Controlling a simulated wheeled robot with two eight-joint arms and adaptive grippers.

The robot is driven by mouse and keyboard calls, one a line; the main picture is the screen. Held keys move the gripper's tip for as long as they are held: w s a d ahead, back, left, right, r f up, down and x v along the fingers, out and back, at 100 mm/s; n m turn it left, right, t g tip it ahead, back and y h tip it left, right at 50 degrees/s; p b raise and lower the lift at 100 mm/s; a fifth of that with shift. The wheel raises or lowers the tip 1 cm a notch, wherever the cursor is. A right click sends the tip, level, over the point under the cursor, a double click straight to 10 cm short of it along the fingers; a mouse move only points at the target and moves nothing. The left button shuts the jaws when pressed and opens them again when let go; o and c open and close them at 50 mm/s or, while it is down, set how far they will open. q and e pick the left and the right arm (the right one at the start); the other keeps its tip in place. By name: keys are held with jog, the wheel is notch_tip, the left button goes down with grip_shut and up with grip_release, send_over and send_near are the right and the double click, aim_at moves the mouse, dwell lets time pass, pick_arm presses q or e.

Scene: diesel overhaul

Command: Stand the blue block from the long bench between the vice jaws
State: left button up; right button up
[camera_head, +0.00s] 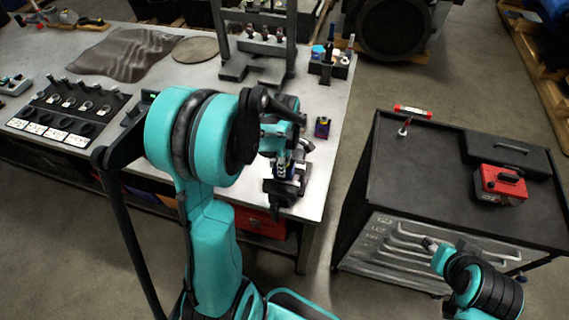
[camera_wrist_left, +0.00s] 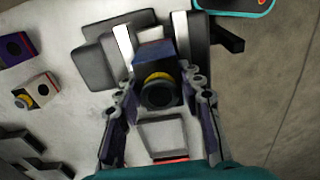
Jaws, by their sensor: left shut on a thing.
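My left gripper (camera_wrist_left: 162,92) is shut on the blue block (camera_wrist_left: 153,54), which shows a blue face and a dark round end with a yellow ring. In the head view, the left gripper (camera_head: 284,163) is over the vice (camera_head: 284,190) at the bench's right front corner. In the wrist view, the vice (camera_wrist_left: 97,66) has pale jaw strips to the left and right of the block's far end. The fingers and block hide part of the vice, and I cannot tell whether the block touches it. My right arm shows at lower right; its jaws are not clear.
On the long bench (camera_head: 222,89), a purple block (camera_head: 322,128) stands behind the vice; it also shows in the wrist view (camera_wrist_left: 15,48) near a white block (camera_wrist_left: 37,92). A press frame (camera_head: 258,45) stands farther back. A dark tool cart (camera_head: 430,185) stands right, across a floor gap.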

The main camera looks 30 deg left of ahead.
pick_arm(q)
jog(key=o, duration=1.6)
jog(key=shift+o, duration=0.2)
jog(key=shift+r+p, duration=2.85)
jog(key=shift+r, duration=1.2)
